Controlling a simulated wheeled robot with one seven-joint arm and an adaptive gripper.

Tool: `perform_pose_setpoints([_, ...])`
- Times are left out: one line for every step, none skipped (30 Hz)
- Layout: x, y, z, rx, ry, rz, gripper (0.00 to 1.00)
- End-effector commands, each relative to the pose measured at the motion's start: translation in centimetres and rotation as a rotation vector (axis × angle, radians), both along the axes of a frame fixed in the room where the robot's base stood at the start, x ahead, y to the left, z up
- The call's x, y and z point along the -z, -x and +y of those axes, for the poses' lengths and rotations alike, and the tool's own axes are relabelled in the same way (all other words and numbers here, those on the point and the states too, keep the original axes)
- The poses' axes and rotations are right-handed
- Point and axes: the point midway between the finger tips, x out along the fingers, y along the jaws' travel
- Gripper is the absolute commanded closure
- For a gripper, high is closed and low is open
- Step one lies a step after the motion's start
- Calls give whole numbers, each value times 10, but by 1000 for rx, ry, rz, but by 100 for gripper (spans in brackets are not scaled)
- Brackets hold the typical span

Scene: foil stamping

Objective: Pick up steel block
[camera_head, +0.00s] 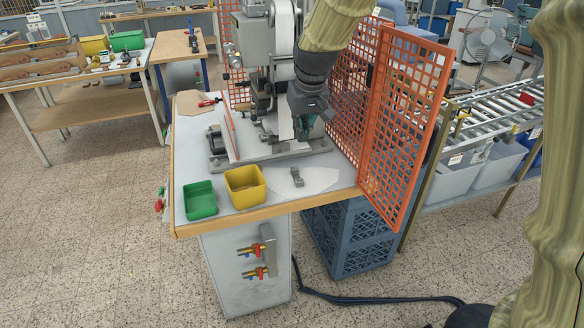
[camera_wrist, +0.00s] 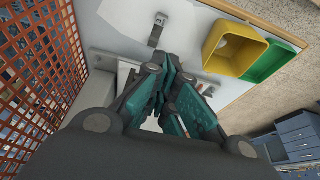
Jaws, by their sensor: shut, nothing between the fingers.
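A small grey steel block (camera_head: 297,177) lies on the light worktop near the front edge, to the right of the yellow bin. In the wrist view the steel block (camera_wrist: 157,30) shows near the top, beyond the fingers, with a hole at one end. My gripper (camera_head: 303,133) hangs over the bench at the machine's base, behind and above the block, and apart from it. In the wrist view my gripper (camera_wrist: 172,72) has its teal-padded fingers together with nothing between them.
A yellow bin (camera_head: 245,187) and a green bin (camera_head: 201,200) stand at the worktop's front left. The stamping machine (camera_head: 257,60) stands behind. An orange mesh guard (camera_head: 405,110) bounds the right side. The worktop (camera_head: 325,180) around the block is clear.

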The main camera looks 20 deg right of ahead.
Motion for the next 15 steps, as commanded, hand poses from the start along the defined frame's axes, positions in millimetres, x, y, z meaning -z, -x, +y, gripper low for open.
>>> perform_pose_setpoints([6, -2, 0, 0, 0, 3, 100])
perform_pose_setpoints([10, -3, 0, 0, 0, 4, 100])
perform_pose_setpoints([15, -5, 0, 0, 0, 3, 100])
perform_pose_setpoints([18, -6, 1, -1, 0, 3, 100])
perform_pose_setpoints([22, -7, 1, -1, 0, 4, 100])
perform_pose_setpoints([27, -9, 1, -1, 0, 4, 100])
perform_pose_setpoints([31, -11, 1, -1, -1, 3, 100])
perform_pose_setpoints([34, -12, 2, -2, 0, 3, 100])
perform_pose_setpoints([40, -13, 2, -2, 0, 4, 100])
perform_pose_setpoints([43, -15, 2, -2, 0, 3, 100])
perform_pose_setpoints([46, -16, 2, -2, 0, 2, 100])
perform_pose_setpoints([51, -18, 2, -3, 0, 3, 100])
perform_pose_setpoints([55, -19, 3, -3, 0, 4, 100])
perform_pose_setpoints([58, -20, 3, -3, 0, 3, 100])
perform_pose_setpoints([63, -22, 4, -4, 0, 3, 100])
